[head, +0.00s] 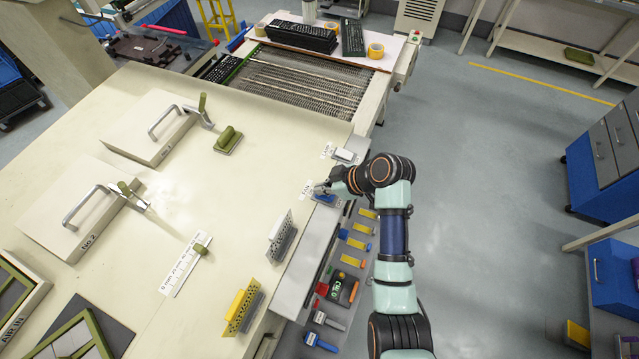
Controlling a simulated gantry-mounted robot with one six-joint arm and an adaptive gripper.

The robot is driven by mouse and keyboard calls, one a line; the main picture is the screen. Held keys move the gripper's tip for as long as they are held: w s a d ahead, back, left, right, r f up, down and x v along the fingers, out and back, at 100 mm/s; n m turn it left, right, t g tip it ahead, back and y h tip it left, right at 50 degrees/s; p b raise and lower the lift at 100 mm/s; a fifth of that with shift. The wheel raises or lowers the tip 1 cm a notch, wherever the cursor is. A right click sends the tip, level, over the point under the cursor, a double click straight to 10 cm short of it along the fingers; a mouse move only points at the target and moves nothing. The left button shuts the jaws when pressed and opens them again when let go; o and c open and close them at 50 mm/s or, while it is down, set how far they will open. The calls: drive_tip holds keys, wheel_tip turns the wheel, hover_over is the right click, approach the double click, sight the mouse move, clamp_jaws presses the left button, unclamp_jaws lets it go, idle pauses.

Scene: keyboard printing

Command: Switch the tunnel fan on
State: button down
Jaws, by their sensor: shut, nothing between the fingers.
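Two small labelled controls sit along the right edge of the cream table. The upper one is a pale switch (345,156) on a grey plate, with a white label to its left. The lower one is a blue-grey switch (325,198) beside another white label (307,189). The lettering is too small to read surely, so I cannot tell which control is the tunnel fan's. My gripper (323,187) is shut and empty, just at or above the lower switch. It partly hides that switch; contact and the switch position cannot be told.
A slider with a scale (178,265) and two handled lids (148,128) lie to the left. Grey floor is open to the right.

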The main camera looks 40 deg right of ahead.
drive_tip(key=shift+s+d+f, duration=0.15)
drive_tip(key=shift+s+f, duration=0.4)
drive_tip(key=shift+r, duration=0.2)
drive_tip(key=r+p, duration=0.1)
drive_tip(key=r, duration=0.1)
drive_tip(key=r+p, duration=0.1)
drive_tip(key=p, duration=0.1)
drive_tip(key=w+r+p, duration=0.1)
drive_tip(key=r, duration=0.1)
drive_tip(key=shift+a+r, duration=0.2)
drive_tip(key=shift+r, duration=0.1)
drive_tip(key=b+v, duration=0.2)
drive_tip(key=v, duration=0.7)
drive_tip(key=shift+w+r, duration=0.3)
drive_tip(key=shift+a, duration=0.2)
drive_tip(key=w+a+m+t+h+p, duration=0.15)
drive_tip(key=w+a, duration=0.25)
drive_tip(key=a, duration=0.9)
drive_tip(key=s+a+r+m+t+h, duration=0.1)
drive_tip(key=s+a+r+m+t, duration=0.1)
drive_tip(key=a, duration=0.6)
drive_tip(key=s+a+r+m+t+h, duration=0.1)
drive_tip(key=s+a+r+m+t, duration=0.1)
drive_tip(key=s+a+r, duration=0.2)
drive_tip(key=a+r, duration=0.3)
drive_tip(key=shift+a+p, duration=0.35)
drive_tip(key=shift+p, duration=0.05)
